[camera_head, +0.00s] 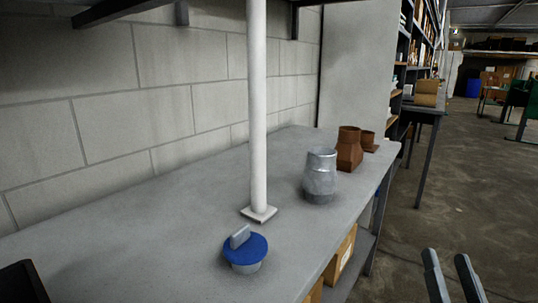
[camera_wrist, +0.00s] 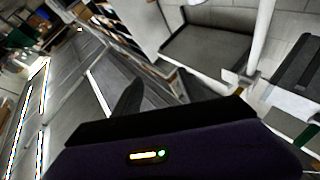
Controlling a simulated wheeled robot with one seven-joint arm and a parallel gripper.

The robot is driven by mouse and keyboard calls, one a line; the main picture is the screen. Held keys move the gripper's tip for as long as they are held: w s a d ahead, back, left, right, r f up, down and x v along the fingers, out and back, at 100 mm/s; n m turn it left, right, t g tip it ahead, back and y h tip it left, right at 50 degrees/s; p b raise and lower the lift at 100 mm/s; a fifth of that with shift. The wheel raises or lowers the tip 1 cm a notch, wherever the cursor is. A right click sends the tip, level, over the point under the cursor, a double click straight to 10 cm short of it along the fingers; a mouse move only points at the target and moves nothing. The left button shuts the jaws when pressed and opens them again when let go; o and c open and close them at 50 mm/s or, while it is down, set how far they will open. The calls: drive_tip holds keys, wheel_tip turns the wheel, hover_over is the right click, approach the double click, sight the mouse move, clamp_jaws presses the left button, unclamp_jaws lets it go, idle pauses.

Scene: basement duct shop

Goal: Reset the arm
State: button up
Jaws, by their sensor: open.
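My gripper (camera_head: 447,257) shows at the bottom right of the head view, its two grey fingers apart with nothing between them. It is held over the aisle, to the right of the workbench (camera_head: 150,235), touching nothing that I can see. The wrist view is tilted and shows a dark finger (camera_wrist: 128,98) and a dark purple housing with a small lit indicator. No object is in the grip there.
On the bench stand a blue-topped round piece with a grey handle (camera_head: 246,250), a silver duct fitting (camera_head: 320,178) and brown fittings (camera_head: 349,150). A white post (camera_head: 258,110) rises from the bench. Boxes (camera_head: 341,256) sit below. Concrete floor (camera_head: 440,190) is open at right.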

drive_tip(key=s+a+f+n+g+y, duration=0.1)
drive_tip(key=s+a+f+g, duration=0.2)
drive_tip(key=s+f, duration=0.6)
drive_tip(key=s+a+f+n+g+y, duration=0.1)
drive_tip(key=s+a+f+n+g, duration=0.2)
drive_tip(key=s, duration=1)
drive_tip(key=s+a+f+g+y, duration=0.1)
drive_tip(key=s+a+f+g, duration=0.15)
drive_tip(key=s+f, duration=0.7)
wheel_tip(320, 180, up, 14)
drive_tip(key=s+p, duration=0.1)
drive_tip(key=p, duration=1.2)
drive_tip(key=shift+s+a+r, duration=0.2)
drive_tip(key=shift+s+a, duration=0.05)
